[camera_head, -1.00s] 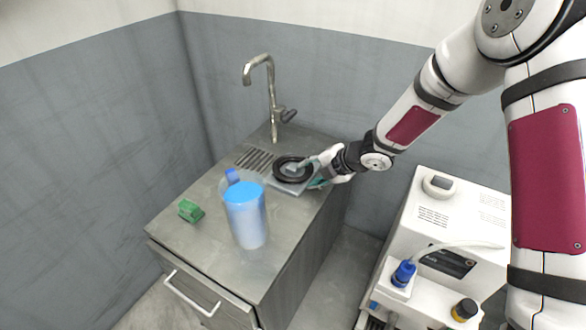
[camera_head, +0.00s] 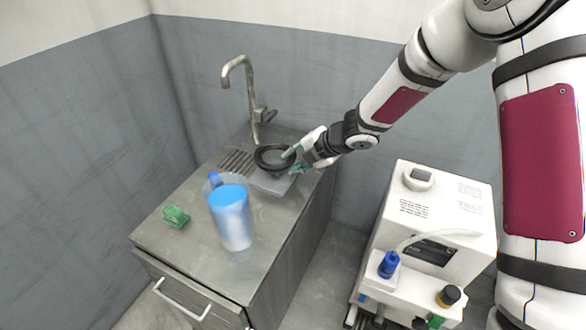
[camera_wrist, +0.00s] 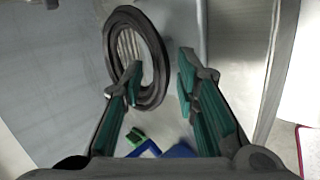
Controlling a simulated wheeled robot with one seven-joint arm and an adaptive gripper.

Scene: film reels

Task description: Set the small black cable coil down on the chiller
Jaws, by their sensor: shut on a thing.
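The small black cable coil (camera_head: 262,164) is a dark ring, raised just above a grey flat pad (camera_head: 272,184) on the steel counter in the head view. My gripper (camera_head: 294,162) is shut on its right side. In the wrist view the coil (camera_wrist: 114,48) hangs at the left finger, which passes through the ring, with the right finger outside it; the exact contact is hard to see. The chiller (camera_head: 452,203) is the white machine on the floor to the right of the counter. Its flat top carries a small whitish round object (camera_head: 419,180).
A tall tap (camera_head: 250,95) rises at the back. A floor gap separates counter and chiller. A hose and blue fitting (camera_head: 388,264) are at the chiller's front.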

